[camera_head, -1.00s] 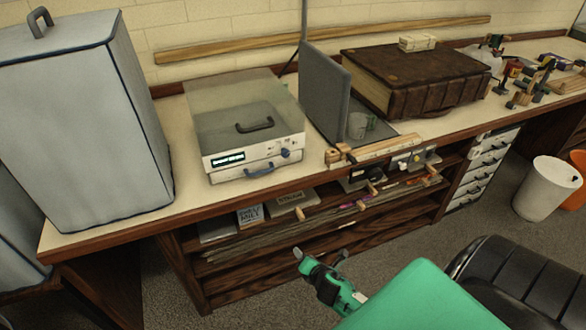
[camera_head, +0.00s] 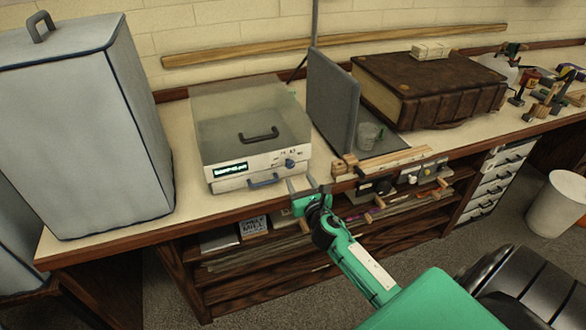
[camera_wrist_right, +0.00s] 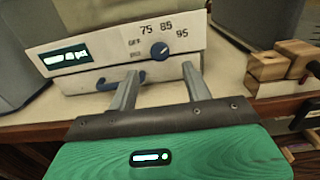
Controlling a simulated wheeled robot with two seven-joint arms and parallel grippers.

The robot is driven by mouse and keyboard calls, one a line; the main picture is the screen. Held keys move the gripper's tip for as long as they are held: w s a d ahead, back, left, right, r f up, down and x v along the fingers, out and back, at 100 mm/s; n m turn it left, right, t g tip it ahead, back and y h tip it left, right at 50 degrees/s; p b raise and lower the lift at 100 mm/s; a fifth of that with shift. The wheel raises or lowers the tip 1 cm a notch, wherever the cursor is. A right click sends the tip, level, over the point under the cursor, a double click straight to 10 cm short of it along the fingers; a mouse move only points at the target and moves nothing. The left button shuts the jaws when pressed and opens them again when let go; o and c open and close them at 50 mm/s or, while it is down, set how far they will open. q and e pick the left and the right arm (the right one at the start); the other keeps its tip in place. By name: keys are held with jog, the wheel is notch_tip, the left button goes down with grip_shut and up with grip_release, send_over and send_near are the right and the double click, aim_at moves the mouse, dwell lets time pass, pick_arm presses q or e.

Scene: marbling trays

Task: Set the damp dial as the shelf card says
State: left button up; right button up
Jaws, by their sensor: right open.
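The damp dial is a dark blue knob (camera_head: 290,163) on the front of a white box with a clear lid (camera_head: 240,100). In the right wrist view the dial (camera_wrist_right: 159,51) has marks around it, among them OFF, 75, 85 and 95. A lit display (camera_wrist_right: 68,57) left of it seems to end in "pct"; its number is blurred. My right gripper (camera_head: 301,184) is open and empty, just in front of and below the dial, apart from it. Its two fingers (camera_wrist_right: 163,72) point at the box front. A printed white card or box (camera_head: 254,225) sits on the shelf, too small to read surely. My left gripper is out of view.
A grey upright panel (camera_head: 332,100) and wooden blocks (camera_head: 345,165) stand to the right. A large covered box (camera_head: 85,140) stands to the left. A thick brown book (camera_head: 430,88) lies farther right.

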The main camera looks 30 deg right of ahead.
aim_at(291, 166)
jog(key=x, duration=0.5)
jog(key=shift+w, duration=0.15)
jog(key=shift+w+d, duration=0.15)
jog(key=shift+w, duration=0.5)
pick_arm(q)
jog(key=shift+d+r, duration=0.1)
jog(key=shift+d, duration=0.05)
pick_arm(e)
jog(key=c, duration=1)
